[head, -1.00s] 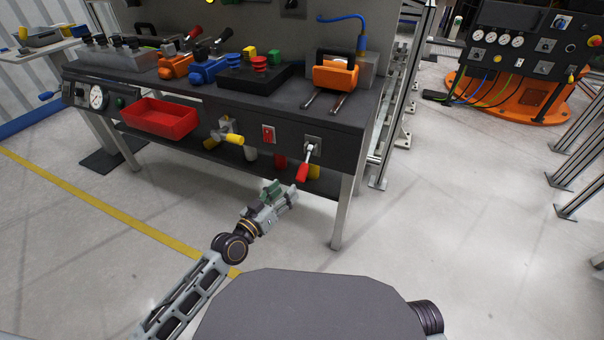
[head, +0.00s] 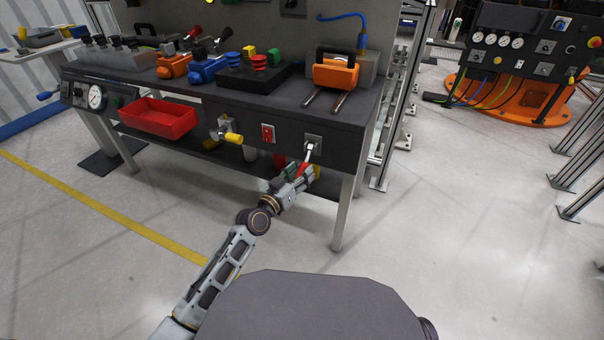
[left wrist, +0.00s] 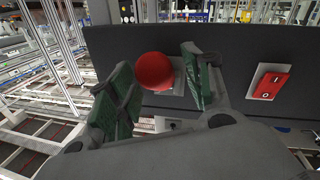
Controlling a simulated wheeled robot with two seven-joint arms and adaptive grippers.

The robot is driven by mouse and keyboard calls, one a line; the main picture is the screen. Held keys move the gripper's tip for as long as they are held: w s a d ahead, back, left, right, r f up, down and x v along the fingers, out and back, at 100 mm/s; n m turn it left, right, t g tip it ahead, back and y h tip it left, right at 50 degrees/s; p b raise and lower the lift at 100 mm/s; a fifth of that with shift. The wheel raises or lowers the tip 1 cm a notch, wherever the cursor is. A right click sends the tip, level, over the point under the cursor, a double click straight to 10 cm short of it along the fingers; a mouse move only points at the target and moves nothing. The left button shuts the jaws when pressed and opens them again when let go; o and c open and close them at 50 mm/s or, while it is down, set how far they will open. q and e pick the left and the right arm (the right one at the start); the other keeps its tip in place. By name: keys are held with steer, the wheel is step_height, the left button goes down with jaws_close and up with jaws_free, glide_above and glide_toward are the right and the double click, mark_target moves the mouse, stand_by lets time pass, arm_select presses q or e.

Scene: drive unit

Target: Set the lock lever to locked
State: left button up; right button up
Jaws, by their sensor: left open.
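The lock lever has a red handle (head: 302,168) on a pale shaft and is mounted on a grey plate (head: 313,143) on the bench front. It slants down and left from its pivot. My left gripper (head: 299,180) is at the lower end of the handle and partly hides it. In the left wrist view, the rounded red handle end (left wrist: 154,71) shows between the two green-padded fingers (left wrist: 160,88), which are spread apart. My right gripper is not in view.
A red rocker switch (head: 267,132) sits left of the lever and also shows in the left wrist view (left wrist: 270,85). A yellow-handled valve (head: 230,137) is further left. A bench leg (head: 343,212) stands to the right. The floor in front is clear.

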arm_select(q)
steer(key=shift+w+d, duration=0.35)
steer(key=shift+w, duration=0.25)
steer(key=shift+c, duration=0.2)
jaws_close()
